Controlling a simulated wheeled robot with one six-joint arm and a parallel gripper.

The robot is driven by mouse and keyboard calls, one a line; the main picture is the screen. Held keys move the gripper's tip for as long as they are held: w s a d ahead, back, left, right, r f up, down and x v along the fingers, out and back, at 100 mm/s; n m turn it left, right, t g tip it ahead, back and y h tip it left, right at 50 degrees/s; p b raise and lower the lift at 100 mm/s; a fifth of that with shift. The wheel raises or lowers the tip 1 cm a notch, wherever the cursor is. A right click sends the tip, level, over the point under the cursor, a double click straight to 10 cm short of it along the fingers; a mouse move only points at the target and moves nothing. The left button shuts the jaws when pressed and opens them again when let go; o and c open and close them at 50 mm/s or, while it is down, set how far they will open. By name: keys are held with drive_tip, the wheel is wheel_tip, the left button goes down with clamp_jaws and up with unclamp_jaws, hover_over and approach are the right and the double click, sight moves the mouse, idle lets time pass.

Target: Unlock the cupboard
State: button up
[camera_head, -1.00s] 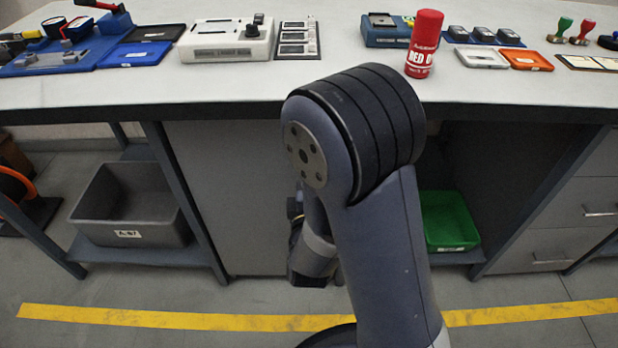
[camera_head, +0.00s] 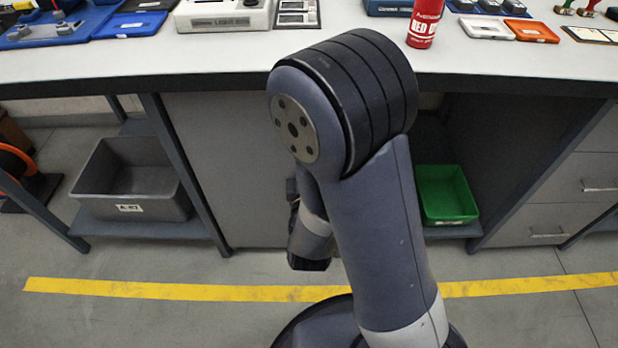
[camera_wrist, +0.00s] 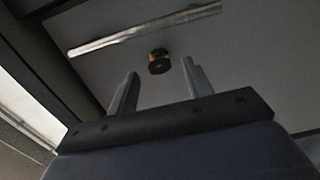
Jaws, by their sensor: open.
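The grey cupboard door (camera_head: 225,160) is under the bench, left of my arm in the head view, and looks shut. In the wrist view the grey door panel (camera_wrist: 240,60) fills much of the picture. A small dark round knob or lock with a yellow part (camera_wrist: 159,62) sits on it, beyond and between my fingertips. A long pale bar (camera_wrist: 145,28) runs above it. My gripper (camera_wrist: 160,70) is open with nothing between its fingers, apart from the knob. In the head view my arm hides the knob and most of the gripper.
The bench top (camera_head: 300,60) overhangs the cupboard. On it are a red can (camera_head: 424,25), a white box (camera_head: 222,14) and blue trays (camera_head: 130,24). A grey bin (camera_head: 130,185) and a green bin (camera_head: 446,195) sit on low shelves either side. Floor in front is clear.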

drive_tip(key=s, duration=0.8)
drive_tip(key=shift+s+a, duration=0.15)
drive_tip(key=shift+s, duration=0.05)
idle(0.4)
drive_tip(key=w, duration=1)
drive_tip(key=shift+w+d, duration=0.2)
drive_tip(key=shift+w, duration=0.2)
drive_tip(key=shift+s, duration=0.1)
